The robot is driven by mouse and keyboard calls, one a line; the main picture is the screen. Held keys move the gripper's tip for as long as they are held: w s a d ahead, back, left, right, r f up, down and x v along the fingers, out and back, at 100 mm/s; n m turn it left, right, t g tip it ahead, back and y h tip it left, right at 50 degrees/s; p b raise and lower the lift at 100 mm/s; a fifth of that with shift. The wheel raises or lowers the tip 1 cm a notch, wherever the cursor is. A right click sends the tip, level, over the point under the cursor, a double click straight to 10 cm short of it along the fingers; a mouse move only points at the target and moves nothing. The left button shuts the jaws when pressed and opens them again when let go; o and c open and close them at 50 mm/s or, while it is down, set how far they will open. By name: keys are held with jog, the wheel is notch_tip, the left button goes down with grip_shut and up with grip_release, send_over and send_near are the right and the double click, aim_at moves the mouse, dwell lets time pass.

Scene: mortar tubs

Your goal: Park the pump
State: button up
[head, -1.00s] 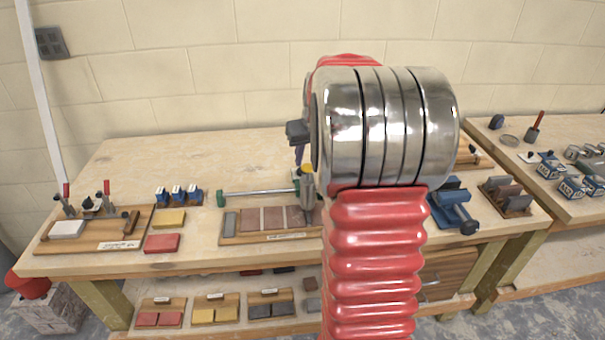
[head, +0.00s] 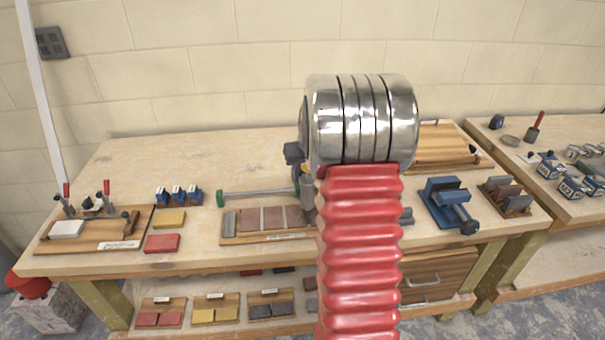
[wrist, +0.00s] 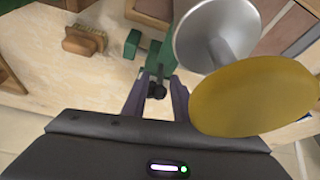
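I cannot tell for sure which thing is the pump. A grey cylinder (head: 308,188) with some yellow at its top stands upright by the tile board, partly hidden by my arm. In the wrist view, a yellow disc (wrist: 255,97) and a grey flared piece (wrist: 215,32) loom close, right of my fingers. My gripper (wrist: 158,85) has its two purple fingers apart, pointing down at the bench. A small black knob (wrist: 157,91) shows between them, with a green clamp end (wrist: 155,58) beyond. I see no contact with the knob. In the head view my arm hides most of the gripper.
A bar with green ends (head: 255,193) lies behind a board of brown tiles (head: 262,239). A blue vise (head: 447,203) stands right of my arm. A board with red-handled clamps (head: 90,246) is at left. A brush (wrist: 85,40) lies nearby. The back left of the bench is clear.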

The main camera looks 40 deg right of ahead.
grip_shut()
dwell(0.5)
